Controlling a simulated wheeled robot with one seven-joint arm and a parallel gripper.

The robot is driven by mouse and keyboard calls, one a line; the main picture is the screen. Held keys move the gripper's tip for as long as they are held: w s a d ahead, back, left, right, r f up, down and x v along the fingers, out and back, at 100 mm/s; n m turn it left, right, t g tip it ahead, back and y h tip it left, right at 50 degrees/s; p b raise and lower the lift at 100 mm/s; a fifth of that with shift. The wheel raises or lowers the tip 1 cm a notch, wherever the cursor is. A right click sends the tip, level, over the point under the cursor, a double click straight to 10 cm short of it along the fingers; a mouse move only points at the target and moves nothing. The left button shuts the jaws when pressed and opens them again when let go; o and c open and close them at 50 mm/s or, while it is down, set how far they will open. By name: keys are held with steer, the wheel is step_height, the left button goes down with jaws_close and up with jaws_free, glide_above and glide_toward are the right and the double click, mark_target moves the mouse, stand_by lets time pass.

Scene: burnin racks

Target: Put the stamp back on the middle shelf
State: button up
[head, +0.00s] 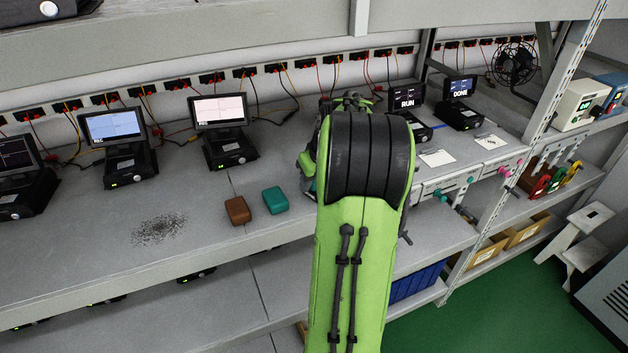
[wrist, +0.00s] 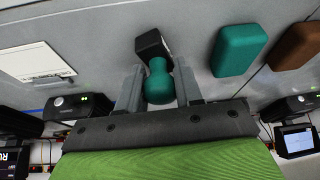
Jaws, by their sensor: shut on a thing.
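The stamp has a teal rounded handle (wrist: 159,84) and a black block-shaped base. It shows only in the wrist view. My gripper (wrist: 158,90) is shut on the stamp's handle, with one grey finger on each side. The black base points away from the gripper, over the grey shelf surface. I cannot tell whether the base touches it. In the head view my green arm hides the gripper and the stamp. The arm reaches over the grey shelf (head: 75,235) that carries the screens; other shelf levels show above and below it.
A teal block (head: 275,200) and a brown block (head: 238,210) lie left of my arm. Screen units (head: 225,135) line the back. White cards (head: 437,158) lie to the right. A dark speckled patch (head: 158,229) marks the shelf; bare surface surrounds it.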

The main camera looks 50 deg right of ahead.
steer(key=shift+f, duration=0.2)
steer(key=o, duration=1)
steer(key=shift+c, duration=0.2)
steer(key=shift+r, duration=0.1)
